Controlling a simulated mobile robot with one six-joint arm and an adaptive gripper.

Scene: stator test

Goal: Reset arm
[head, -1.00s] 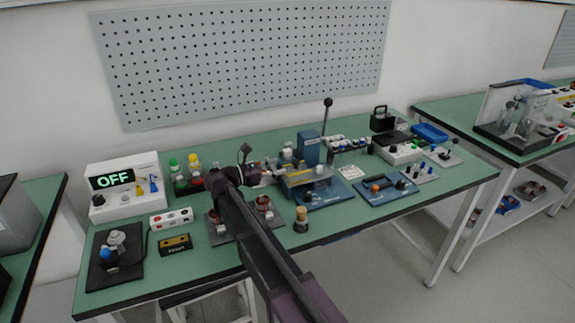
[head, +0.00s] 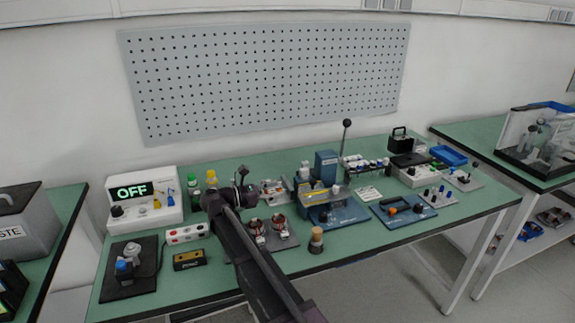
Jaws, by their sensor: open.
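My arm reaches in from the bottom of the head view over the green workbench (head: 225,281). My gripper (head: 262,194) is at the end of the dark arm, above the middle of the bench, left of the blue press (head: 327,166). The gripper is small here and its fingers are partly lost against the items behind it; nothing is clearly held. Copper-wound stators (head: 279,222) sit on a grey plate below and right of the wrist.
A white tester (head: 144,199) showing OFF stands at the left. A black-and-yellow box (head: 190,259) and a wooden-topped brush or stamp (head: 316,240) are near the front edge. Blue fixtures and a blue tray (head: 448,155) fill the right. A grey pegboard (head: 270,80) is behind.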

